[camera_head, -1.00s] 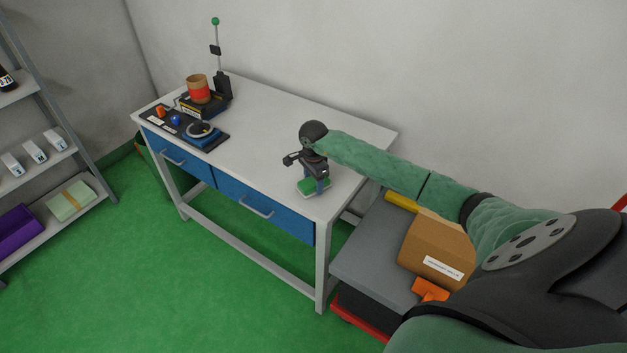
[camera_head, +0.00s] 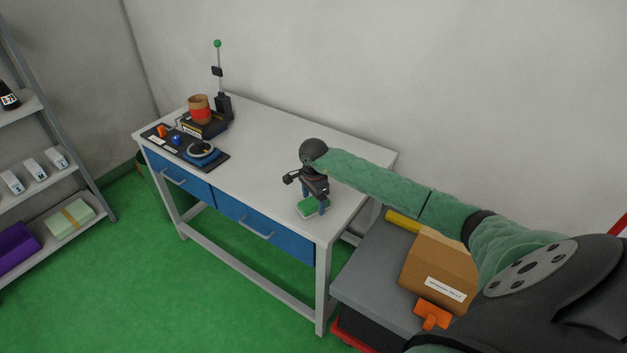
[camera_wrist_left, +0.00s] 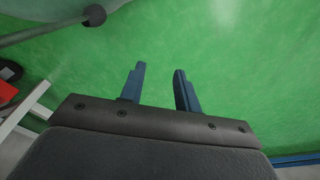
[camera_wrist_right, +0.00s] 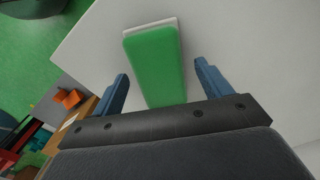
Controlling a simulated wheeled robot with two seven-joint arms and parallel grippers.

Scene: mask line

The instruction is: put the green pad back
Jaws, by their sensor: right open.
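The green pad (camera_head: 307,208), a green slab with a white layer beneath, lies on the white table (camera_head: 262,140) near its front right part. My right gripper (camera_head: 315,206) is over the table right at the pad, fingers pointing down. In the right wrist view the pad (camera_wrist_right: 153,62) reaches in between the two blue fingers of the right gripper (camera_wrist_right: 161,84); gaps show on both sides, so it is open and not gripping. My left gripper (camera_wrist_left: 158,84) shows only in its wrist view, fingers apart and empty above the green floor.
At the table's far left are a dark tray (camera_head: 185,146) with small parts, an orange-brown cup (camera_head: 199,108) and a stand with a green ball (camera_head: 217,44). A grey cart (camera_head: 375,262) with a cardboard box (camera_head: 438,266) stands at right. Shelves (camera_head: 50,170) stand at left.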

